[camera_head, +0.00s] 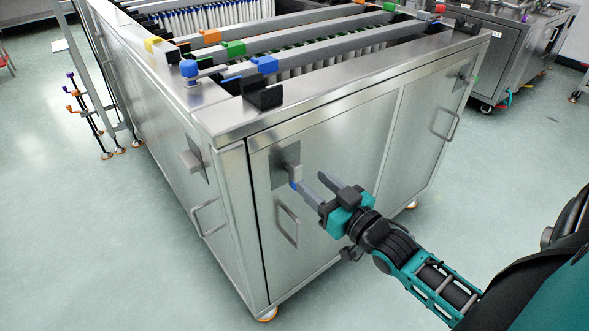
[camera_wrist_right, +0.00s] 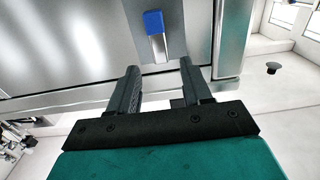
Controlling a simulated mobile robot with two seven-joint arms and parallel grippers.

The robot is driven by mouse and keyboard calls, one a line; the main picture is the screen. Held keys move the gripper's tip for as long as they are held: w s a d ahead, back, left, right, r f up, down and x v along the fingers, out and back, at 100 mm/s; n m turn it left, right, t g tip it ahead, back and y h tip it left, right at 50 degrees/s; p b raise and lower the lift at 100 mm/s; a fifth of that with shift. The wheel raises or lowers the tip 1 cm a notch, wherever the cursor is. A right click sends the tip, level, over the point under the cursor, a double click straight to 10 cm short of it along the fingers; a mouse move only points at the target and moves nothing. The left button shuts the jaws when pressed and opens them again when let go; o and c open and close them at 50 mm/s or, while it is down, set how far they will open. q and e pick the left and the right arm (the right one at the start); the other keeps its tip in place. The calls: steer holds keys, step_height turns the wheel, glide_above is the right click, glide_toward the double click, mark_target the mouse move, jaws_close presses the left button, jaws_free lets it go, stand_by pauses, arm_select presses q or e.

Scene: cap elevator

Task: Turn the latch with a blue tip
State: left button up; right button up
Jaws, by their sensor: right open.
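The latch (camera_head: 291,170) is a grey handle on a plate near the top left of the cabinet's front door, and its blue tip (camera_head: 294,186) shows close to the left finger of my right gripper. My right gripper (camera_head: 311,183) is open and empty in front of that door. In the right wrist view, the blue tip (camera_wrist_right: 154,22) and the grey latch bar (camera_wrist_right: 159,48) lie ahead of the spread fingers (camera_wrist_right: 158,67), lined up with the gap between them. Whether a finger touches the latch I cannot tell. My left gripper is out of view.
A door handle (camera_head: 288,225) sits below the latch. Another grey latch (camera_head: 190,160) is on the cabinet's left side. The cabinet top (camera_head: 340,85) holds coloured clips and rails. A dark cap-like piece (camera_wrist_right: 273,68) shows at right in the wrist view. Open floor (camera_head: 480,180) lies at the right.

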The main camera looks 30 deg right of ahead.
mark_target(299, 172)
steer(key=w, duration=0.7)
steer(key=shift+a+b, duration=0.35)
steer(key=shift+b, duration=0.05)
steer(key=shift+c, duration=0.5)
jaws_close()
